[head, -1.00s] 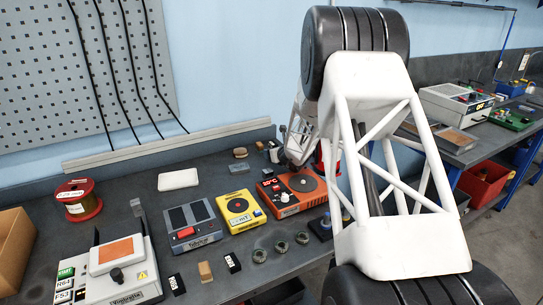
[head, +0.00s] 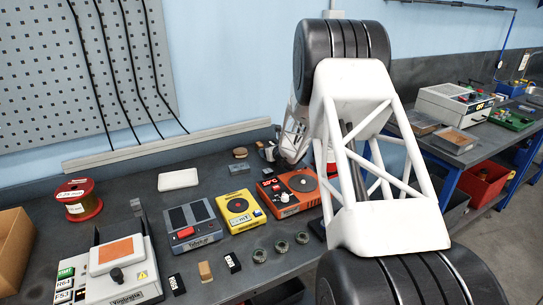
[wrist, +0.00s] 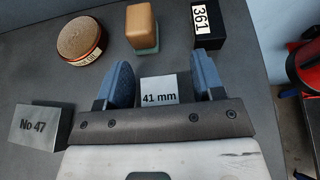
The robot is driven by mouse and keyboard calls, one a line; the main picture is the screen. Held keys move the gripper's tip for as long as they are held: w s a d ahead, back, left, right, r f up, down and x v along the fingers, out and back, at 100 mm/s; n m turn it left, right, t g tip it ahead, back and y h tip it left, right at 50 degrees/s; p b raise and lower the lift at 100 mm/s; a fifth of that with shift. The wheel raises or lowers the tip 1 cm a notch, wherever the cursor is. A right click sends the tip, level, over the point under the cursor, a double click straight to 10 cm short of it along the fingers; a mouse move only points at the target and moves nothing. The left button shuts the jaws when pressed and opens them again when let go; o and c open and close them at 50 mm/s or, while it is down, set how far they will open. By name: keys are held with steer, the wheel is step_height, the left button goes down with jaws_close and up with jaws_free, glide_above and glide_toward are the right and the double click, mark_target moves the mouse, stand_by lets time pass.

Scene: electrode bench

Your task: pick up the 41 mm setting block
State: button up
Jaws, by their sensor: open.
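The 41 mm setting block (wrist: 158,91) shows in the wrist view, with a pale face bearing its label. My gripper (wrist: 163,80) is open, one blue finger to the left of the block and one to the right. A gap shows on both sides, so neither finger visibly touches it. The block's lower part is hidden behind the gripper's crossbar, and I cannot tell how far down the fingers reach beside it. In the head view my gripper's fingers and the block cannot be made out behind my arm.
In the wrist view a grey No 47 block (wrist: 41,126) lies left of my gripper. A round tin (wrist: 81,40), a tan-topped block (wrist: 141,27) and a black 361 block (wrist: 207,24) stand beyond it. An orange device (head: 291,193) stands near my arm in the head view.

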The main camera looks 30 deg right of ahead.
jaws_close()
steer(key=shift+r, duration=0.1)
stand_by(0.3)
steer(key=shift+r, duration=4.95)
